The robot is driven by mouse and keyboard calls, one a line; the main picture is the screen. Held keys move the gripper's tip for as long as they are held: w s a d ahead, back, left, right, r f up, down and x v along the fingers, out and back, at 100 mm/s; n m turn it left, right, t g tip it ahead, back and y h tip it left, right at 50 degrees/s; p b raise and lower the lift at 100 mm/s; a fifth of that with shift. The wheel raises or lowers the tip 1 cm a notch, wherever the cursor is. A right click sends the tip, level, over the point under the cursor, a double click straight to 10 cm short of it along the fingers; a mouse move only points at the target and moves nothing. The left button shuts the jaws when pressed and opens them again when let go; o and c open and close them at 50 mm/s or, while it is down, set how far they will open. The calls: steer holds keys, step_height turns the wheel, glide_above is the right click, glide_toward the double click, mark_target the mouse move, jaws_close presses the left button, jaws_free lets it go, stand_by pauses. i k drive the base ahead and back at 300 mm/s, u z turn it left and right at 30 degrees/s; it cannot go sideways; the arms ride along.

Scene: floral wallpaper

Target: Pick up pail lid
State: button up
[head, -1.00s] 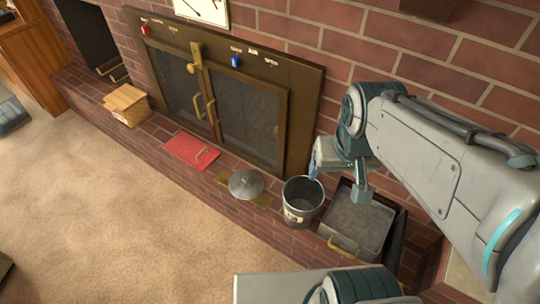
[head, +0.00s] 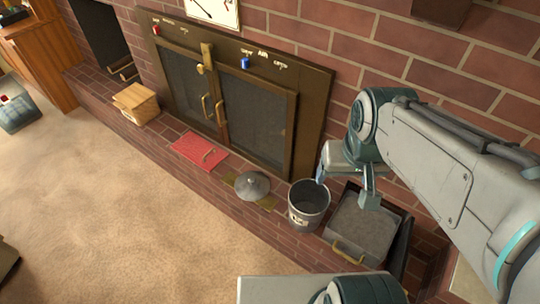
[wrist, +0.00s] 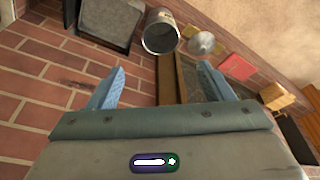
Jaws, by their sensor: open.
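The pail lid (head: 252,186) is a grey, shallow cone of metal lying on the brick hearth in the head view, just left of the metal pail (head: 308,204). The pail stands upright with its top open. In the wrist view the lid (wrist: 201,43) shows beyond the fingers, right of the pail (wrist: 161,33). My gripper (wrist: 160,88) is open, its two blue fingers apart with nothing between them. In the head view my gripper (head: 321,174) is above and right of the lid, near the pail's back rim, and partly hidden by my wrist.
An ash tray box with a brass handle (head: 348,254) stands right of the pail. A red board (head: 199,151) with a handle lies left of the lid, and a wooden box (head: 136,103) is farther left. The fireplace doors (head: 222,105) rise behind. The carpet in front is clear.

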mark_target(251, 184)
steer(key=u, duration=1.8)
steer(key=i, duration=2)
steer(key=z, duration=3)
